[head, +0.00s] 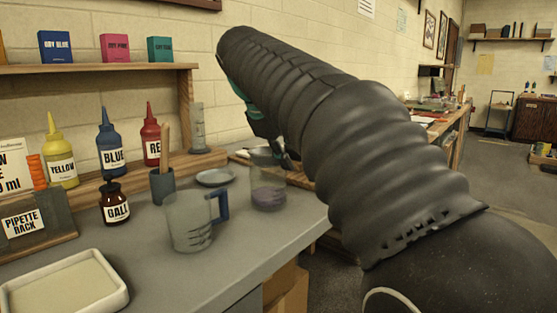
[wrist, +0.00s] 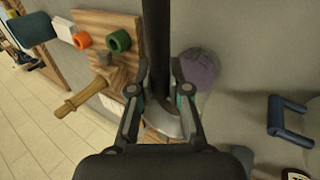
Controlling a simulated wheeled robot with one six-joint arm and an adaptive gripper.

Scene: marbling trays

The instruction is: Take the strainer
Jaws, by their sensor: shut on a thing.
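In the wrist view my gripper (wrist: 158,78) has its two fingers closed on the long dark handle of what appears to be the strainer (wrist: 156,35). The handle runs from the top edge down between the fingers. A pale grey rounded part (wrist: 168,125) shows lower down, partly behind the fingers; I cannot tell whether it belongs to the strainer. In the head view my gripper (head: 284,156) is mostly hidden by my arm, at the back right of the bench, close to a clear jar with purple contents (head: 268,196).
A clear jug with a blue handle (head: 190,222) stands left of the jar, near a grey saucer (head: 215,177). Bottles, a pipette rack (head: 28,225) and a white tray (head: 122,292) fill the left. A wooden board (wrist: 92,19) with coloured rings lies near my gripper.

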